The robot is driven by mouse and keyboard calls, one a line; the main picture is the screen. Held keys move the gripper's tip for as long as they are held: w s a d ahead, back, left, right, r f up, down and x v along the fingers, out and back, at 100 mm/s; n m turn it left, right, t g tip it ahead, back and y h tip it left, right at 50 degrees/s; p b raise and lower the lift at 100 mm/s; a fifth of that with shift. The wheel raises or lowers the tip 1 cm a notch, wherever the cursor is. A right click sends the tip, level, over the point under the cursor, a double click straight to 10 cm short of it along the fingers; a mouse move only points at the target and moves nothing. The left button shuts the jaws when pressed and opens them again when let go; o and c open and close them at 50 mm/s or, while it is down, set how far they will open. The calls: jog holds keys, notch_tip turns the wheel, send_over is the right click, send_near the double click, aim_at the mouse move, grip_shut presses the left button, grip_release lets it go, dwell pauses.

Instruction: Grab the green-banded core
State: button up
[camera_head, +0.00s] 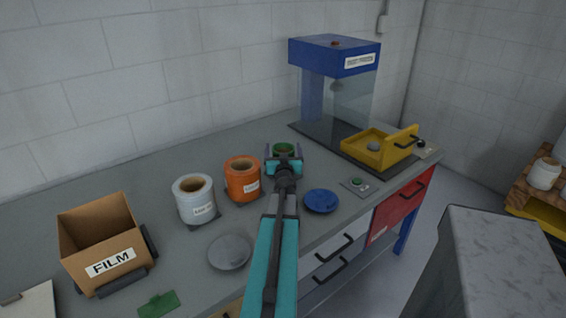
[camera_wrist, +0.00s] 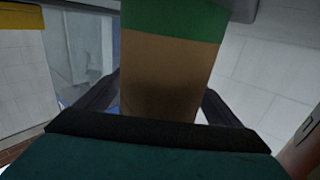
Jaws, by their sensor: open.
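The green-banded core (camera_head: 284,147) stands on the grey bench beyond the orange roll, mostly hidden behind my gripper in the head view. In the wrist view the core (camera_wrist: 165,70) is a brown cylinder with a green band at its top, filling the middle of the picture. My gripper (camera_head: 284,160) is open, with a finger on each side of the core. In the wrist view my gripper (camera_wrist: 160,95) shows its dark fingers to the left and right of the brown body. I cannot tell whether either finger touches it.
An orange roll (camera_head: 243,184) and a white roll (camera_head: 196,203) stand left of my arm. A FILM box (camera_head: 110,264) is farther left. A blue dish (camera_head: 321,201) lies right of my gripper. A blue-topped machine (camera_head: 334,56) and yellow tray (camera_head: 360,149) stand at the back right.

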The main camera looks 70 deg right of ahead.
jog(key=c, duration=1.2)
notch_tip(320, 180, up, 28)
jog(key=p, duration=2)
